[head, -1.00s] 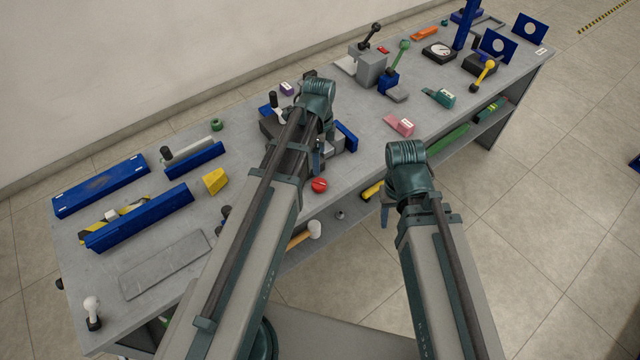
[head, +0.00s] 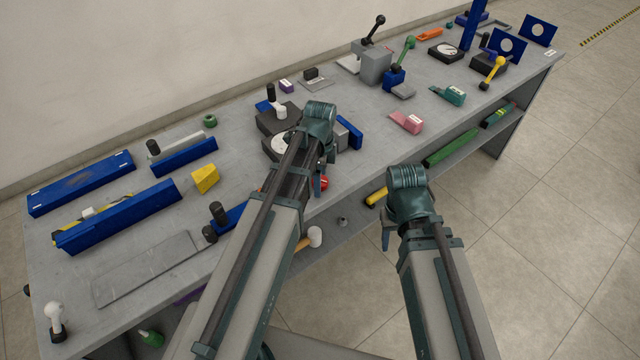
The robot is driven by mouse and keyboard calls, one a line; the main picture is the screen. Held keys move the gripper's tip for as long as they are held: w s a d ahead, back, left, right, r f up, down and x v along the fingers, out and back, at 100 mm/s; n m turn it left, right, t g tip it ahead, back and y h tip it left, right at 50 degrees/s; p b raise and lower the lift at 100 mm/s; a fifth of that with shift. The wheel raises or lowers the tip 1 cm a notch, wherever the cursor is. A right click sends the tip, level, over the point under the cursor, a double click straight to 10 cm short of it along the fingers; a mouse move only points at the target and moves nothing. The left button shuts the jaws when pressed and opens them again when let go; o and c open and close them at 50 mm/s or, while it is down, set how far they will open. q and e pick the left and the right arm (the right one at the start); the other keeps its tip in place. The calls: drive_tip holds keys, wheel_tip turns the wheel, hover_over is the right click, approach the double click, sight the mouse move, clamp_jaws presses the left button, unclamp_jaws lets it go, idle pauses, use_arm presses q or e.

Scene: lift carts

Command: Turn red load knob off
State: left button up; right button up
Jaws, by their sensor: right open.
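The red load knob (head: 324,183) sits at the front edge of the bench, partly hidden behind my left gripper. My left gripper (head: 318,186) hangs down beside the knob; from this view I cannot tell whether it touches the knob or whether its jaws are open. My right gripper (head: 387,238) is open and empty, pointing down in front of the bench, to the right of the knob and clear of it.
The grey bench (head: 240,150) holds blue rails (head: 120,215), a yellow wedge (head: 205,179), a dark dial device (head: 275,120), a pink block (head: 407,122) and several levers at the far right. A hammer (head: 313,238) lies on the lower shelf. The floor at right is clear.

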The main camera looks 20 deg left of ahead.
use_arm(q)
drive_tip(key=c, duration=1.4)
